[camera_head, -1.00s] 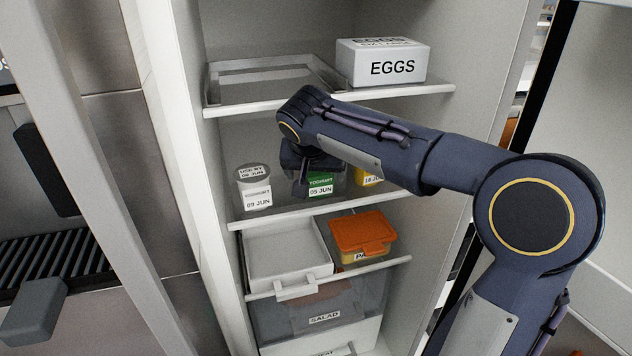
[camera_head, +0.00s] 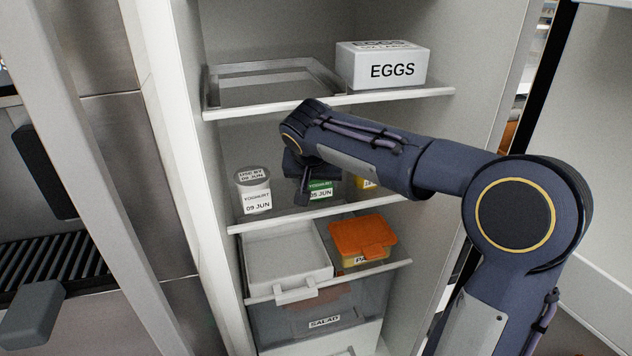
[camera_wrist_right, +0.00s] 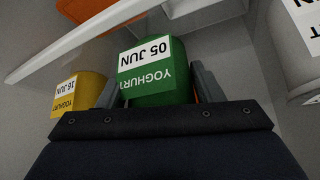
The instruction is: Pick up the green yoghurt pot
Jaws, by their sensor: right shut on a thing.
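The green yoghurt pot (camera_head: 322,188), labelled 05 JUN, is on the middle fridge shelf, partly hidden behind my right gripper (camera_head: 304,187). In the right wrist view the green pot (camera_wrist_right: 155,78) sits between the two fingers of my right gripper (camera_wrist_right: 200,84), which is shut on it. The picture does not clearly show whether the pot is touching the shelf. My left gripper is not in view.
A grey-lidded yoghurt pot (camera_head: 254,190), 09 JUN, stands left of the green one. A yellow yoghurt pot (camera_head: 366,182) stands close on its right. The shelf above holds an egg box (camera_head: 383,64) and a tray (camera_head: 270,82). An orange-lidded box (camera_head: 362,238) is below.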

